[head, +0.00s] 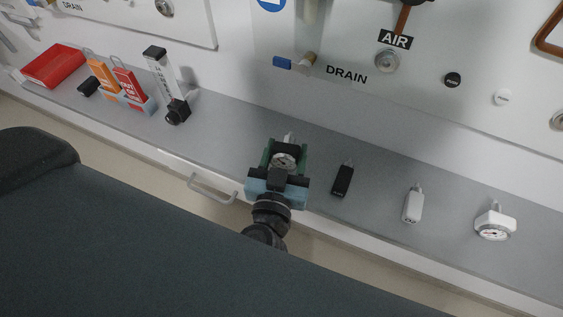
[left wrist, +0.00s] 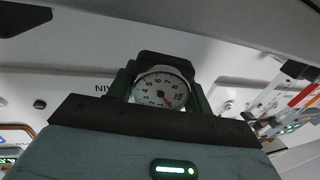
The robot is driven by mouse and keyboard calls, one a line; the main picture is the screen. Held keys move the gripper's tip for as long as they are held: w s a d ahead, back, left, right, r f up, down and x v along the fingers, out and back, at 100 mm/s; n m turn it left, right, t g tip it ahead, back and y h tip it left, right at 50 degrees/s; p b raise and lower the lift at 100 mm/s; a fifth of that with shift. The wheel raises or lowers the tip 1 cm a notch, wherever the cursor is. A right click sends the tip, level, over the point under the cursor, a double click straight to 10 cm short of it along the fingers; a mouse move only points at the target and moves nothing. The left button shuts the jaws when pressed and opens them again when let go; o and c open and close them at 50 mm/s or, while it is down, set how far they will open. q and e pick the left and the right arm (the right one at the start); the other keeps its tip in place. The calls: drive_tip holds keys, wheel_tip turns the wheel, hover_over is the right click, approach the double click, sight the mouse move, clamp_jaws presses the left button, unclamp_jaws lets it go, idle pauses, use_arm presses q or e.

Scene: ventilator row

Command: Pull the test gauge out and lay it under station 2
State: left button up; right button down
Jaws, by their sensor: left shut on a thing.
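A round test gauge with a white dial (head: 284,161) is between the green fingers of my left gripper (head: 284,153) in the head view. A short metal stem sticks out beyond the fingers, over the grey shelf. The left wrist view shows the dial (left wrist: 161,90) close up, numbers and red needle visible, with a green finger on each side. I cannot tell whether the gauge touches the shelf. A second, white-bodied gauge (head: 495,224) lies at the right of the shelf. My right gripper is not in view.
The grey shelf (head: 235,135) also holds a red tray (head: 54,66), orange and red tags in a holder, a clear tube, a black piece (head: 342,180) and a white piece (head: 413,204). A drawer handle (head: 212,190) sticks out in front. The panel with a DRAIN valve rises behind.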

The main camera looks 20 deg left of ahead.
sight(289, 155)
use_arm(q)
drive_tip(key=shift+w+f+b, duration=0.3)
drive_tip(key=shift+w+b, duration=0.2)
drive_tip(key=shift+w, duration=0.45)
drive_tip(key=shift+w+f, duration=0.1)
drive_tip(key=shift+f, duration=0.2)
drive_tip(key=shift+f+b, duration=0.35)
drive_tip(key=shift+f, duration=0.5)
drive_tip(key=o, duration=1.6)
